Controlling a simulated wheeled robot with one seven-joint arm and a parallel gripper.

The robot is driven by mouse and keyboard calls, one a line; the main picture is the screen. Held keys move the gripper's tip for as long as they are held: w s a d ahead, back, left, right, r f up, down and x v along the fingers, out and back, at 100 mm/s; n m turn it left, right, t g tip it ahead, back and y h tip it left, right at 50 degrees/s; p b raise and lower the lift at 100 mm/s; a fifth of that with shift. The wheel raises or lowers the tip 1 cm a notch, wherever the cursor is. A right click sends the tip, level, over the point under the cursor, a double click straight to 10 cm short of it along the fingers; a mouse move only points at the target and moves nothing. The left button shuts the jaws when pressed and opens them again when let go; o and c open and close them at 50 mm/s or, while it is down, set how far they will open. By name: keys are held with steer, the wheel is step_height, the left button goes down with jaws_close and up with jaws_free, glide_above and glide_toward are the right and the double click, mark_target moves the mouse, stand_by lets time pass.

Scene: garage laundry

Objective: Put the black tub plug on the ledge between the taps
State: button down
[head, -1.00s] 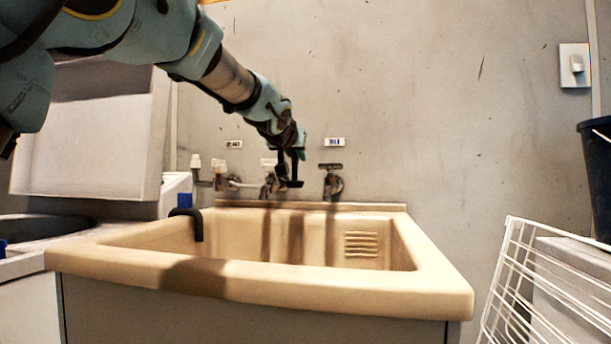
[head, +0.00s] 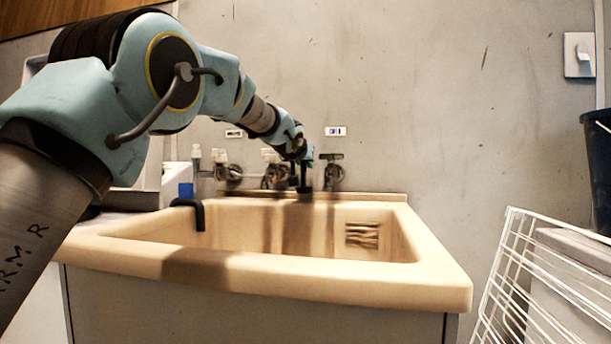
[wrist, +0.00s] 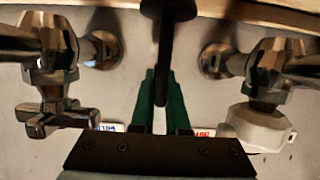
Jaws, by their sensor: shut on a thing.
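The black tub plug (head: 304,189) hangs upright below my gripper (head: 303,160), at the back rim of the cream sink. In the wrist view the plug (wrist: 168,9) is at the top centre, and my gripper's green fingers (wrist: 162,88) are closed on its dark upper part. The ledge (head: 372,197) runs along the wall behind the basin. The plug overlaps its edge in view; I cannot tell whether they touch. The dark-handled tap (head: 333,173) is to the right of the plug. The white-topped tap (head: 271,170) is to the left, partly behind my gripper.
The sink basin (head: 130,258) opens in front of the ledge. Another white-topped tap fitting (head: 220,165) is farther left on the wall. A black hooked pipe (head: 197,212) hangs over the sink's left rim. A white wire rack (head: 520,270) and a dark bucket (head: 600,165) are at right.

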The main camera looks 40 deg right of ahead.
step_height(320, 180, down, 2)
steer(key=shift+w+d+f, duration=0.15)
steer(key=shift+f+b, duration=0.2)
steer(key=shift+b, duration=0.15)
steer(key=c, duration=0.9)
jaws_free()
steer(key=shift+r, duration=0.1)
steer(key=shift+r, duration=0.1)
steer(key=b+v, duration=0.2)
steer(key=v, duration=1)
